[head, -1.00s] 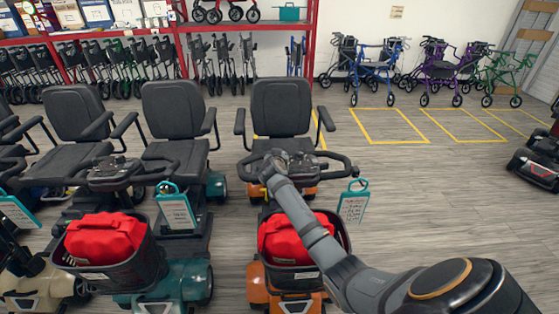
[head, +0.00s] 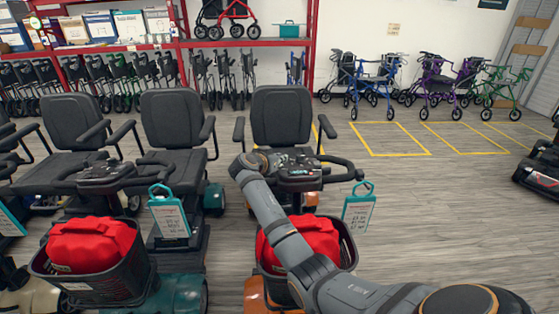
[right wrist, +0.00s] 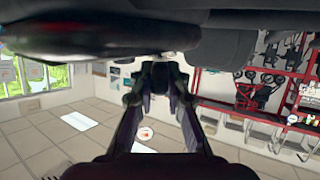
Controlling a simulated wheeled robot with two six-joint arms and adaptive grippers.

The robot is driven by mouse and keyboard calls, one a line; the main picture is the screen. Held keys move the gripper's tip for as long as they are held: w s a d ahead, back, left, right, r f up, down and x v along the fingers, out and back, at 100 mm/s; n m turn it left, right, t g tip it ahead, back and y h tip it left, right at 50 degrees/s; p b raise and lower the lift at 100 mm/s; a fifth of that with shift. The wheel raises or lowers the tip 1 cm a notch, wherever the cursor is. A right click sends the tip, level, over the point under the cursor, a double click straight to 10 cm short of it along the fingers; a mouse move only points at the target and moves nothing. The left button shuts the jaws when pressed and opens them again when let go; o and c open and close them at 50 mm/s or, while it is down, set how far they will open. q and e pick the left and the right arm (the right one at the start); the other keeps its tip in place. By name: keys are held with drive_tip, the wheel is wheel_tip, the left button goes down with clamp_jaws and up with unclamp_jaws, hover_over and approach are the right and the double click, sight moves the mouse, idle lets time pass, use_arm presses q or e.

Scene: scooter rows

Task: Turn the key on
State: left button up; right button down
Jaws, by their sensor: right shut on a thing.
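The orange scooter (head: 257,298) stands in front of me, with a red bag (head: 315,235) in its front basket. Its tiller console (head: 297,172) shows just right of my right wrist. My right gripper (head: 262,160) is at the left side of this console, its fingers mostly hidden by my own wrist. In the right wrist view, my right gripper's fingertips (right wrist: 160,82) come together at a small dark part under the dark tiller body (right wrist: 110,35). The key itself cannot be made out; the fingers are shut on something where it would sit. My left gripper is out of view.
A teal scooter (head: 180,295) with a red bag (head: 92,243) stands close on the left. A teal-framed tag (head: 358,211) hangs by the right handlebar. Rollators (head: 372,80) stand behind yellow floor markings.

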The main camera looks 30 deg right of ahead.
drive_tip(key=shift+f, duration=0.1)
drive_tip(key=c, duration=1.3)
unclamp_jaws()
drive_tip(key=v, duration=1.2)
